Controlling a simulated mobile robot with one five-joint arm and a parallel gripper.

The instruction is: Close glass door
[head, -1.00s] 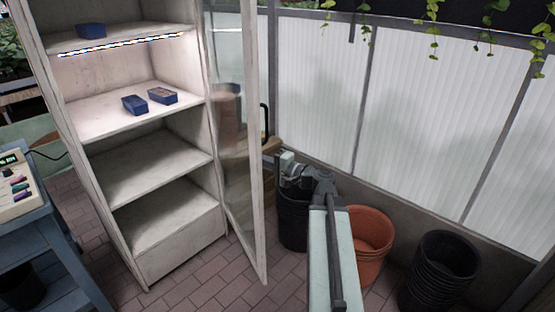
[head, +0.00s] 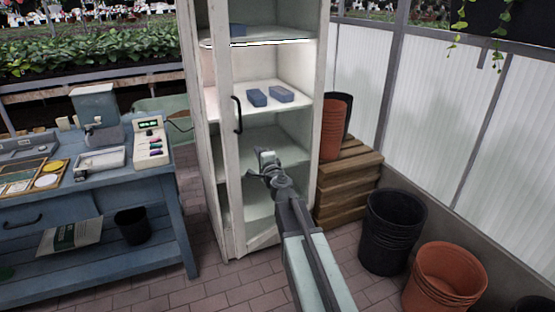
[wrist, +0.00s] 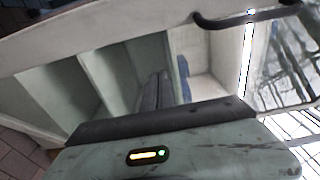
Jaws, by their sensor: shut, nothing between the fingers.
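The tall white cabinet (head: 327,60) stands ahead in the head view. Its glass door (head: 233,185) lies across most of the front, with its free edge on the left. A strip of shelf interior shows left of that edge, so the door looks slightly ajar. The black handle (head: 238,115) is on the free edge; in the wrist view the handle (wrist: 245,17) shows at the top. My gripper (head: 265,157) is shut and empty, in front of the glass, right of and below the handle. Whether it touches the glass cannot be told.
Blue blocks (head: 257,97) lie on a shelf behind the glass. A blue workbench (head: 150,200) stands to the left. A wooden crate (head: 345,185), black pots (head: 393,230) and terracotta pots (head: 445,280) stand to the right. Brick floor is clear in front of the cabinet.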

